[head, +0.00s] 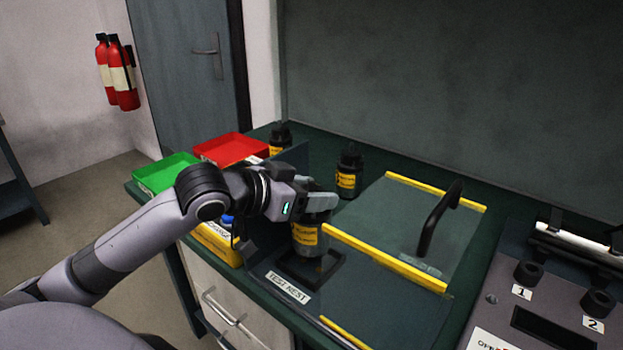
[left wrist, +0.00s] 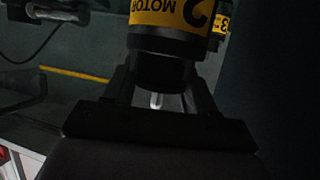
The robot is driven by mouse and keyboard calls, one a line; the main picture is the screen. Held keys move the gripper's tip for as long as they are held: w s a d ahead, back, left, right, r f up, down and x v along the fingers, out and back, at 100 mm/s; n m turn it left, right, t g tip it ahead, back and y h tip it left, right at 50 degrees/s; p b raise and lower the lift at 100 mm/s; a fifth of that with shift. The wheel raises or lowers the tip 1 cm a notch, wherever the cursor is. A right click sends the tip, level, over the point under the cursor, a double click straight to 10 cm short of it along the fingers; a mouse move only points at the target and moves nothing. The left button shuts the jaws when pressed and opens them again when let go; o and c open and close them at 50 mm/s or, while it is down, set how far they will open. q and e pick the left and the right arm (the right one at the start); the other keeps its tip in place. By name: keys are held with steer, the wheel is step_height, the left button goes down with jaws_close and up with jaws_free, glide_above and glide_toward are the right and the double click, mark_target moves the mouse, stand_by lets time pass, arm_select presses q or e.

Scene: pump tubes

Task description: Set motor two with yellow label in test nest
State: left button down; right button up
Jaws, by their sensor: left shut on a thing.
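Motor two (head: 307,238) is a dark cylinder with a yellow label, and it stands upright at the black test nest (head: 328,272). I cannot tell whether its base is fully seated. My left gripper (head: 312,208) is shut on its upper end. In the left wrist view the yellow label of motor two (left wrist: 172,14) reads "MOTOR 2", and the left gripper (left wrist: 160,98) has a finger on each side of the narrower dark part. A "TEST NEST" label (head: 288,287) is in front of the nest. My right gripper is not in view.
A clear guard with yellow edges (head: 385,258) and a black handle (head: 437,220) is right of the nest. Two other yellow-labelled motors (head: 348,172) (head: 280,139) stand behind. Red (head: 231,147) and green (head: 165,172) trays are at left, a control panel (head: 550,300) at right.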

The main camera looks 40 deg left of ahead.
mark_target(312, 215)
arm_select(q)
steer(key=shift+f+b, duration=0.45)
steer(key=shift+f, duration=1.5)
steer(key=shift+c, duration=1.7)
jaws_free()
steer(key=shift+f, duration=0.3)
steer(key=shift+r, duration=0.1)
